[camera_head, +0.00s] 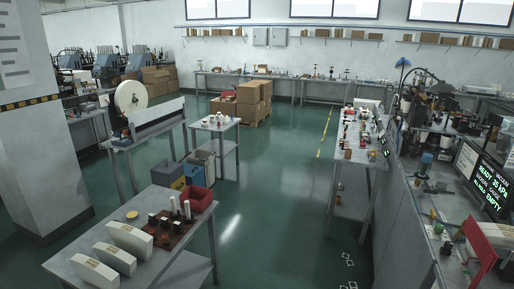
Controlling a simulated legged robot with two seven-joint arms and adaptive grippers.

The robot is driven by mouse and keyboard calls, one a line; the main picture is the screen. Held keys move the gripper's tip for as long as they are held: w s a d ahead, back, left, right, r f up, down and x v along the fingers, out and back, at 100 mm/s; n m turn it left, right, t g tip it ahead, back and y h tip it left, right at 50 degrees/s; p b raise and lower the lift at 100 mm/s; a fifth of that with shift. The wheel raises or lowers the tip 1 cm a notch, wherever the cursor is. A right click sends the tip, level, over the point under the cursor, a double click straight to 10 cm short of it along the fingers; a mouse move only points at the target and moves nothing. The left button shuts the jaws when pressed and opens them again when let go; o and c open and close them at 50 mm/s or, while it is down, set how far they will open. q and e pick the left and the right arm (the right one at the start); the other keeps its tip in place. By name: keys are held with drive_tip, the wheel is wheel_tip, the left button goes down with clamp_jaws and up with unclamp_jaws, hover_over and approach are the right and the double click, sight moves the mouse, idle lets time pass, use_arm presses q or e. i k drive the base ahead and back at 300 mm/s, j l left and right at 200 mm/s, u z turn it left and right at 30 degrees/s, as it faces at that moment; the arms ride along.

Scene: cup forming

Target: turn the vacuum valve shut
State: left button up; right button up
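A black display screen (484,181) stands at the right edge. Small coloured fittings (437,226) sit on the grey bench below and left of the screen. They are too small to tell which, if any, is the vacuum valve, or how its handle stands. Neither of my grippers is in this view.
A red panel (480,245) stands at the bottom right. A metal table (75,268) with white boxes is at front left. Cardboard boxes (249,94) stand mid-floor. The green floor (285,210) is open in the middle.

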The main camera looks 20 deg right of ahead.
sight(433, 216)
drive_tip(key=i+l+z, duration=0.15)
drive_tip(key=i+z, duration=0.5)
drive_tip(key=z, duration=0.25)
drive_tip(key=i+j+z, duration=0.1)
drive_tip(key=i+z, duration=0.35)
drive_tip(key=i+j+z, duration=0.15)
drive_tip(key=z, duration=0.3)
drive_tip(key=i+j+z, duration=0.3)
drive_tip(key=z, duration=0.15)
